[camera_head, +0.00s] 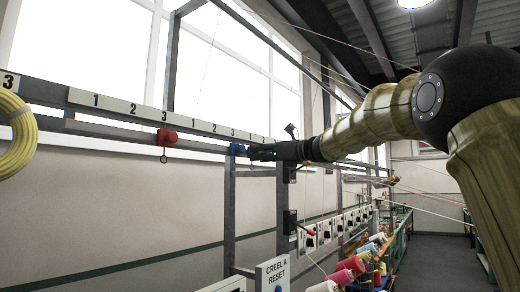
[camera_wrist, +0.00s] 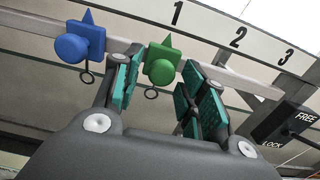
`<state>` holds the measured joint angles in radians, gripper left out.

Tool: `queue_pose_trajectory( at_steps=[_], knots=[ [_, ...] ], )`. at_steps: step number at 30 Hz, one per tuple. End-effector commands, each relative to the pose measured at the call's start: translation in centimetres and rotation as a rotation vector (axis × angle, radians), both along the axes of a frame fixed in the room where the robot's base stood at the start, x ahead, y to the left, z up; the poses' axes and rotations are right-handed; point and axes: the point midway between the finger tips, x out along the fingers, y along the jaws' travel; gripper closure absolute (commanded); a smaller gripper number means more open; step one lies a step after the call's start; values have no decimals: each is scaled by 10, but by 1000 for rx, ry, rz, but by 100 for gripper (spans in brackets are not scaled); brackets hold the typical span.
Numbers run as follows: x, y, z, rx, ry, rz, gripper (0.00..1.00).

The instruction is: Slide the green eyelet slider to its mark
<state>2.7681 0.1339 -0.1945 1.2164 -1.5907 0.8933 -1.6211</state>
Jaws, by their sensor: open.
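In the wrist view the green eyelet slider (camera_wrist: 162,66) hangs on the metal rail (camera_wrist: 225,75), with a pointer on top and a dark ring below. It lies between the two teal-padded fingers of my gripper (camera_wrist: 163,88), with gaps on both sides. The gripper is open. The slider's pointer is left of the printed number 1 (camera_wrist: 177,13); 2 (camera_wrist: 240,36) and 3 (camera_wrist: 286,57) follow to the right. In the head view my gripper (camera_head: 262,152) is at the rail, and the green slider cannot be made out there.
A blue slider (camera_wrist: 78,43) is close left of my left finger; it also shows in the head view (camera_head: 237,149). A red slider (camera_head: 166,137) is farther left. A FREE/LOCK switch box (camera_wrist: 288,120) is right of the fingers. Colored cones (camera_head: 350,265) stand below.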

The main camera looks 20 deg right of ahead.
Motion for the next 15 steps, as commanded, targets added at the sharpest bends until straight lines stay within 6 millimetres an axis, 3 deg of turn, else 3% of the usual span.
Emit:
queue_pose_trajectory(
  at_steps=[15],
  knots=[
    [9, 5, -1, 0, 0, -3, 60]
  ],
)
